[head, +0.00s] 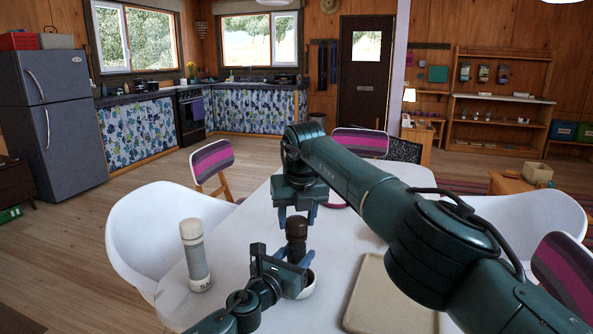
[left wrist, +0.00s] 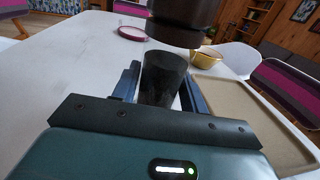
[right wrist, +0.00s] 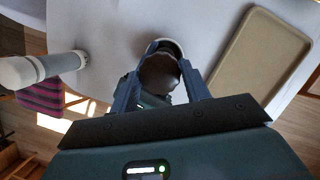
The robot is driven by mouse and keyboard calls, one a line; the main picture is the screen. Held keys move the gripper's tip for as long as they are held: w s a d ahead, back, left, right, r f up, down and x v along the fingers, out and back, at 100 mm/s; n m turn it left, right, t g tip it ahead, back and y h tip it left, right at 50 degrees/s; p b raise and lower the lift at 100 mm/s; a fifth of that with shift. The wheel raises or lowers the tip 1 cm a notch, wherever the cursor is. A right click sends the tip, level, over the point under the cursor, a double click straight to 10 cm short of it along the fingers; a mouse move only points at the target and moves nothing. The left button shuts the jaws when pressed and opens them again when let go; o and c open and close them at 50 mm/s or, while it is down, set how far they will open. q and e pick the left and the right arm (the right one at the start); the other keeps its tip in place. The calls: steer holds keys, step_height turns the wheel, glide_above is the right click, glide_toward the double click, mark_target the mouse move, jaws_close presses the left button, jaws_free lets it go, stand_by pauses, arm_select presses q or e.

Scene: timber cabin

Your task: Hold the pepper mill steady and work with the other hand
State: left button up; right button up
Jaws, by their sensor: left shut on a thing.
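The dark pepper mill (head: 297,231) stands upright on the white table, with a brown top and a darker body (left wrist: 163,78). My left gripper (head: 290,262) is shut on the mill's body from the near side. My right gripper (head: 297,214) points down just over the mill, fingers apart. In the right wrist view the mill's top (right wrist: 160,74) shows between these fingers, and I see a gap rather than a firm grip. The lower part of the mill is hidden by my left gripper in the head view.
A grey salt mill (head: 194,256) stands to the left. A beige tray (head: 385,300) lies to the right, and a magenta plate (left wrist: 132,33) farther back. White chairs (head: 150,228) surround the table (head: 235,232).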

steer(key=shift+o, duration=1)
steer(key=a+v, duration=0.1)
steer(key=v, duration=0.7)
steer(key=shift+m, duration=0.3)
steer(key=shift+d+x, duration=0.15)
steer(key=shift+x, duration=1.2)
steer(key=shift+d+x, duration=0.2)
steer(key=shift+x, duration=1.15)
steer(key=shift+d+x, duration=0.15)
steer(key=shift+x, duration=1.15)
steer(key=shift+c, duration=0.5)
steer(key=c, duration=0.4)
steer(key=o, duration=0.5)
